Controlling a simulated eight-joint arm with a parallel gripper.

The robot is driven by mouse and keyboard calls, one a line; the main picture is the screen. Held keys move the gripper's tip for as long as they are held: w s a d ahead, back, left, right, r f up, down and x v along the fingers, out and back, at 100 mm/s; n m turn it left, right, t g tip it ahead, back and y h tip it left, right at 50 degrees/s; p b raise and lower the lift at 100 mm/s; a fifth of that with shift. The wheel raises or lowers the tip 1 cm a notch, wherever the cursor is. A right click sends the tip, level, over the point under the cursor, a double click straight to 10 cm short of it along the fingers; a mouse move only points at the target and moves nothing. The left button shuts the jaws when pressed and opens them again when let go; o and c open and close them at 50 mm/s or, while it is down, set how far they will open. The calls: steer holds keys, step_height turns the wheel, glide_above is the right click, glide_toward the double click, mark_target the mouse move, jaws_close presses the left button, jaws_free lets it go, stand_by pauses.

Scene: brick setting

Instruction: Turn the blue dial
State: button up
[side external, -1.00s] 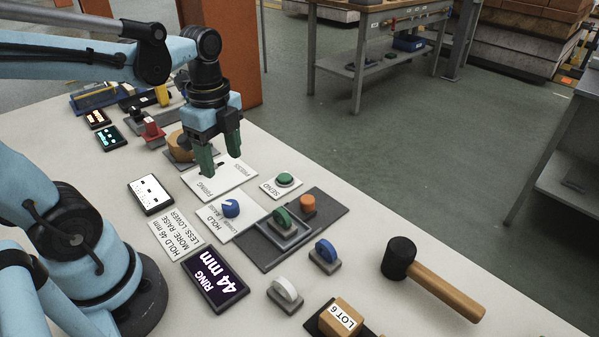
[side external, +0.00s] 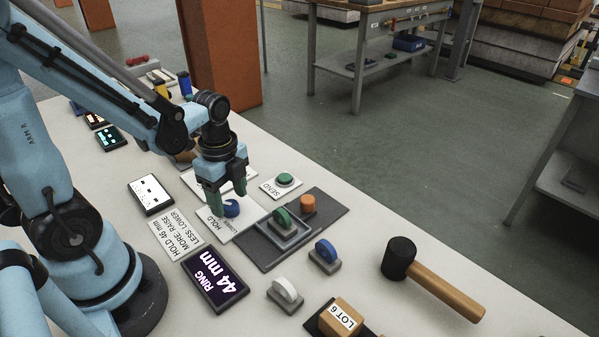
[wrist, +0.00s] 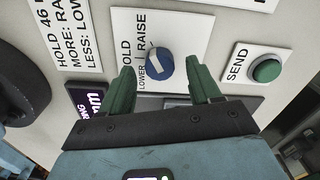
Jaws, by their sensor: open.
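The blue dial (side external: 231,209) sits on a white plate (side external: 243,227) marked HOLD. It also shows in the wrist view (wrist: 159,66), with a white pointer mark and the words LOWER and RAISE beside it. My gripper (side external: 226,203) is open, pointing down at the dial. In the wrist view the two green fingers of my gripper (wrist: 161,72) stand on either side of the dial, with gaps visible. Whether they reach its height is unclear. A dark display (side external: 215,278) reads RING 44 mm. A white card (side external: 175,234) reads HOLD 46 mm with lines about more and less.
A green SEND button (side external: 285,180) is close by on its own plate. A blue-handled piece (side external: 326,250), a white one (side external: 285,290) and a mallet (side external: 430,279) lie nearer.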

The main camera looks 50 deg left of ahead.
steer(key=shift+f, duration=0.85)
steer(key=c, duration=1.1)
steer(key=shift+o, duration=0.2)
